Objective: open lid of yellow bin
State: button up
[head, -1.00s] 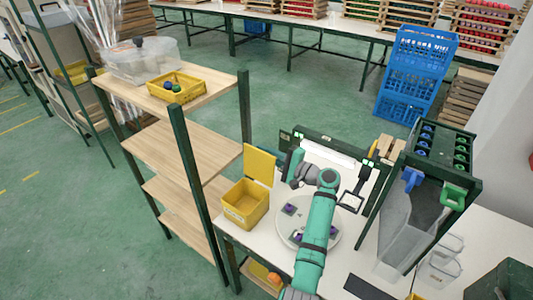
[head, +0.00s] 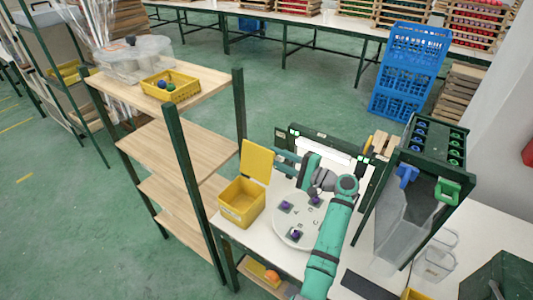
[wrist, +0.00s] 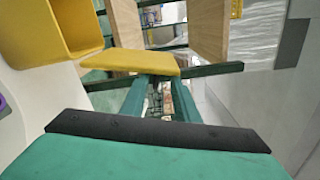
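The yellow bin (head: 238,208) stands on the left end of the white table, against the wooden shelf. Its yellow lid (head: 257,161) stands raised, nearly upright, at the bin's back edge, so the bin is open at the top. My gripper (head: 277,160) is just right of the raised lid with its two fingers apart, pointing toward it. In the wrist view the bin (wrist: 75,25) is at the upper left and the lid (wrist: 145,63) lies just beyond my fingertips (wrist: 160,82). Whether a finger touches the lid I cannot tell. Nothing shows between the fingers.
A round white disc (head: 303,228) with several purple-and-grey pieces lies below my arm. A dark green rack (head: 440,143) with a grey chute stands to the right. The wooden shelf (head: 185,142) bounds the left side. A lit panel (head: 328,151) stands behind.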

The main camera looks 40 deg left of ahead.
jog(key=shift+w+d, duration=0.15)
jog(key=shift+d, duration=0.7)
jog(key=shift+w+d, duration=0.15)
jog(key=shift+d, duration=0.65)
